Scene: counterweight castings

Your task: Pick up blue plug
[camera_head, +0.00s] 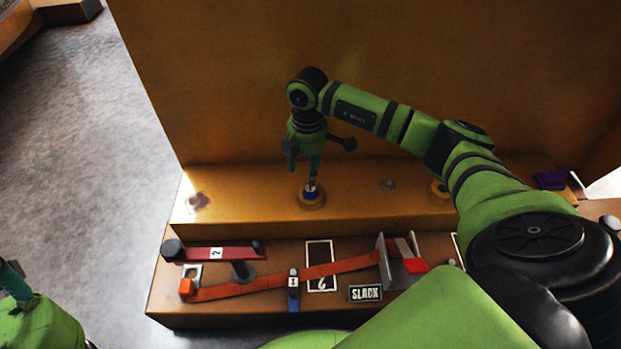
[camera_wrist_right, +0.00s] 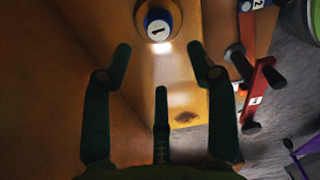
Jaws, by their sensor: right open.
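The blue plug (camera_head: 310,192) sits in a round tan ring on the raised ledge in the head view.
A brown back wall rises behind the ledge (camera_head: 250,212). On the lower shelf are a red bar (camera_head: 235,254) marked "2", an orange strap (camera_head: 345,265), a grey bracket (camera_head: 392,268) and a "SLACK" label (camera_head: 365,293). A purple block (camera_head: 550,180) lies at the right.

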